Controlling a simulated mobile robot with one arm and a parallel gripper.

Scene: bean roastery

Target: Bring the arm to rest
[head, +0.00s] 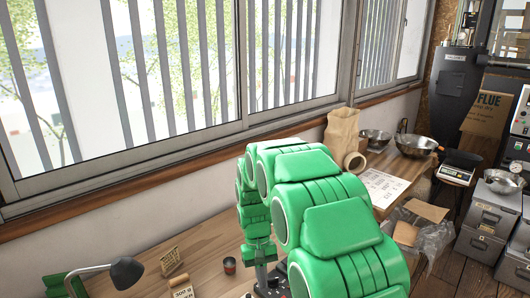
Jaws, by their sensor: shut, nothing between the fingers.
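My green arm (325,215) rises from the bottom right, bends over at the top and reaches down over the wooden bench (205,262). My gripper (265,282) is at the end of the arm, low in the picture, pointing down at the bench. It is shut and holds nothing. My forearm hides part of it, and its fingertips are hard to make out. I cannot tell how far it is above the bench top.
A small dark-red tin (229,265) stands on the bench left of my gripper. A black desk lamp (126,271) and small card signs (170,262) are further left. A paper bag (342,130), metal bowls (415,145) and a printed sheet (384,187) are at the right. Windows line the wall behind.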

